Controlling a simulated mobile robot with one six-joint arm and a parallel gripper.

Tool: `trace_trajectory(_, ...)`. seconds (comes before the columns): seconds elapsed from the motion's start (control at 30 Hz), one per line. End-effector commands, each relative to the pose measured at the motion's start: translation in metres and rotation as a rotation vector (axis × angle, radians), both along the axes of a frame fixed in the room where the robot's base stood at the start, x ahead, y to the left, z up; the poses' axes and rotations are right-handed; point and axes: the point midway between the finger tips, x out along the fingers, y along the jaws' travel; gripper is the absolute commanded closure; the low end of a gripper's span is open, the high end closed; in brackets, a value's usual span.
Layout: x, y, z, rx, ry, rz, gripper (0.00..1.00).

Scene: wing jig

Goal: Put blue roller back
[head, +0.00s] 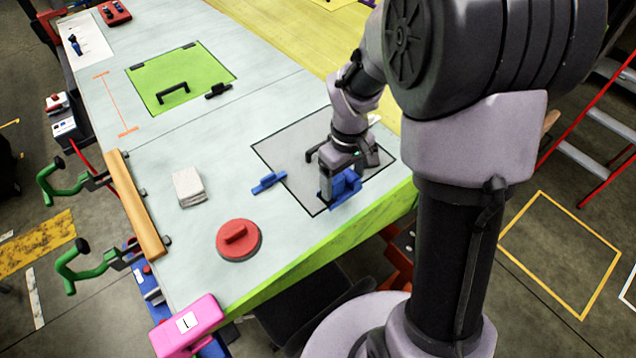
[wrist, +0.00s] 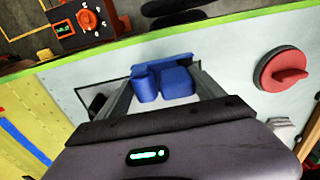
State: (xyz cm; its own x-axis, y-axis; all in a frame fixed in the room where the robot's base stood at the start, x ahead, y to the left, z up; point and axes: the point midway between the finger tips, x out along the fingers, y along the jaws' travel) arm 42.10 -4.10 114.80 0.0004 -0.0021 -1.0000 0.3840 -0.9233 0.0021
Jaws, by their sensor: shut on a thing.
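My gripper (head: 342,168) points down over the near right part of the grey panel and is shut on a blue thing, seemingly the blue roller (head: 347,186). In the wrist view, blue rounded parts (wrist: 177,82) lie between my two fingers, with a blue bar behind them. I cannot tell where the roller ends and whether the bar is a separate holder. The grey panel (head: 290,150) has a dark outline and lies on the pale wing surface. My gripper partly hides the roller, and I cannot tell whether it touches the panel.
A blue clip (head: 268,182) sits at the panel's left edge. A red round handled piece (head: 238,240) and a white block (head: 188,187) stand to the left. A green hatch (head: 180,78) lies farther back. The green wing edge (head: 340,245) is close in front.

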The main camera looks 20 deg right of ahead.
Motion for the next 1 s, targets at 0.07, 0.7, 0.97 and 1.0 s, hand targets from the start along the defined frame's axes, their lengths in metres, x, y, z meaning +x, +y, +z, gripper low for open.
trace_trajectory(0.07, 0.016, 0.013, -0.002, 0.0, 0.0, 0.004, 0.54)
trace_trajectory(0.7, 0.042, 0.034, -0.041, 0.0, 0.0, 0.0, 0.54)
trace_trajectory(0.97, 0.042, 0.034, -0.044, 0.0, 0.0, 0.0, 0.0)
trace_trajectory(1.0, 0.042, 0.034, -0.044, 0.0, 0.0, 0.0, 0.0)
